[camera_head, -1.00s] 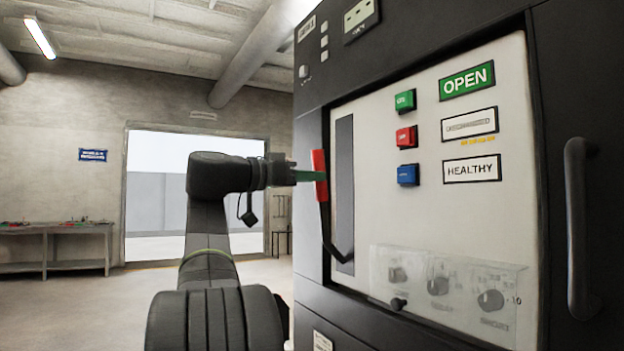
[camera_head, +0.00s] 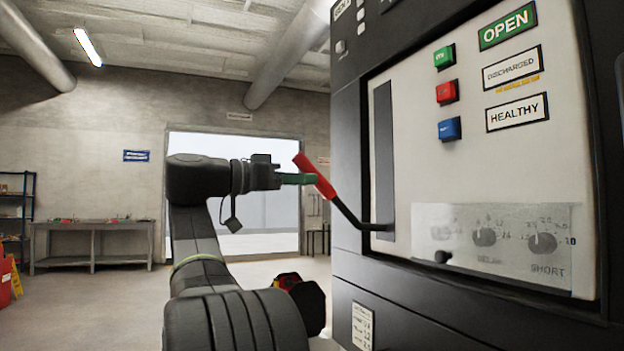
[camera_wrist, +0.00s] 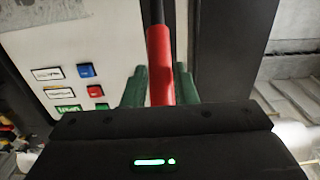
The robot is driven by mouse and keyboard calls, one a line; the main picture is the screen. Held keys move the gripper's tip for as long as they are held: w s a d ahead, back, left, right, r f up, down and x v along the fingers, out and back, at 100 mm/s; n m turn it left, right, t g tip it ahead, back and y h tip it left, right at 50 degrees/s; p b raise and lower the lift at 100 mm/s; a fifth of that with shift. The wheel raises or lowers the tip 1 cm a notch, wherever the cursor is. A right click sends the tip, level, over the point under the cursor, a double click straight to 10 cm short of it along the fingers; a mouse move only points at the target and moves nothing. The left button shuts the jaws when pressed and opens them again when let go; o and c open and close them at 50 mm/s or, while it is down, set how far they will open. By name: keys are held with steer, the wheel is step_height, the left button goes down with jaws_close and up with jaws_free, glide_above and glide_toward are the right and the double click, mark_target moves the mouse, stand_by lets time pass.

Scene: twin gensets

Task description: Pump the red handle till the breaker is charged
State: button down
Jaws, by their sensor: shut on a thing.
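The red handle (camera_head: 315,176) sits on the end of a black lever (camera_head: 352,218) that comes out of the dark slot (camera_head: 384,150) in the breaker's pale front panel. The lever tilts out from the slot's lower part, up and to the left. My gripper (camera_head: 312,179) is shut on the red handle. In the wrist view its green fingers lie on both sides of the red handle (camera_wrist: 160,68). The breaker's labels read OPEN (camera_head: 507,26), DISCHARGED (camera_head: 512,68) and HEALTHY (camera_head: 517,112).
Green, red and blue buttons (camera_head: 447,92) stand right of the slot. A clear cover (camera_head: 495,235) with dials is below them. A dark object with red and yellow parts (camera_head: 300,297) is on the floor behind my arm. A workbench (camera_head: 95,225) stands far left.

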steer(key=shift+s+a+f, duration=0.2)
steer(key=shift+a+f, duration=0.35)
steer(key=shift+f, duration=0.3)
steer(key=shift+r, duration=0.1)
